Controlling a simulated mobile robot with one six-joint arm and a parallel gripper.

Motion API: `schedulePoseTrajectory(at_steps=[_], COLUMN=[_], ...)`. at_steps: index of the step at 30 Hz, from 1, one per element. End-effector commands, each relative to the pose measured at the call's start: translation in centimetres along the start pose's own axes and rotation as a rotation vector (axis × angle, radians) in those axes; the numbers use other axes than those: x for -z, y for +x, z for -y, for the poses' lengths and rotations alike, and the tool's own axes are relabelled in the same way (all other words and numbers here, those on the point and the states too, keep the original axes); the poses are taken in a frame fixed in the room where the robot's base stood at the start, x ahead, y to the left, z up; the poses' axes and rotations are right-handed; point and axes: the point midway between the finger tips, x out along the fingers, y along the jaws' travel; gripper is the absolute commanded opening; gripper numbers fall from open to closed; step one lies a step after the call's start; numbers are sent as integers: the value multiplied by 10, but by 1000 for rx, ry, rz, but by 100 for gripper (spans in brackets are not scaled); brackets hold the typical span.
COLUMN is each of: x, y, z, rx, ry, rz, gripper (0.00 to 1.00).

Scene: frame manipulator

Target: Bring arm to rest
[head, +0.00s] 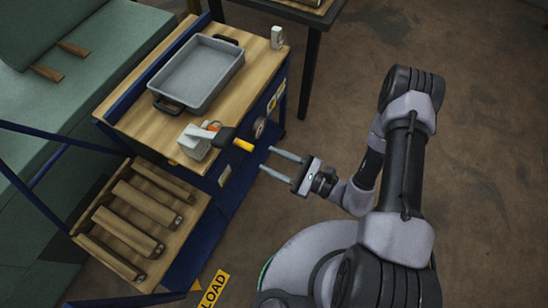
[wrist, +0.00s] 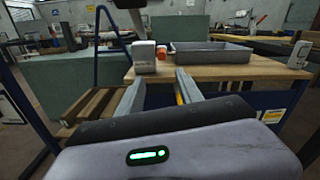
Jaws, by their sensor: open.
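My gripper (head: 268,160) is in the head view, to the right of the workbench, with its two fingers apart and nothing between them. It points left, toward the bench front, and clear floor lies beneath it. In the wrist view my gripper (wrist: 158,85) shows its two fingers reaching forward toward the bench edge. My arm bends up and back to the right from the gripper. A yellow-tipped dark handle (head: 243,145) sticks out from the bench edge, just left of the fingertips; whether they touch it I cannot tell, but a gap shows.
The wooden workbench (head: 140,122) carries a grey tray (head: 200,70), a white boxy device (head: 195,141) at the near corner and a small white item (head: 277,38) at the far corner. A lower shelf holds wooden slats (head: 128,230). Brown floor (head: 480,120) is open at right.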

Motion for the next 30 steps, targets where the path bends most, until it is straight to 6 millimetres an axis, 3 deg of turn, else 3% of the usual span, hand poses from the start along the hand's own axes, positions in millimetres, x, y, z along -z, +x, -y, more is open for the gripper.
schedulePoseTrajectory(at_steps=[14, 17, 22, 25, 30], x=[-4, -41, -148, -194, -239], y=[0, 6, 1, -22, -79], z=[1, 9, -2, -18, -22], rx=[-14, -119, -526, -760, -1001], ry=[-10, -72, -313, -503, -893], rz=[5, 41, 39, -75, -443], gripper=[43, 43, 43, 43, 43])
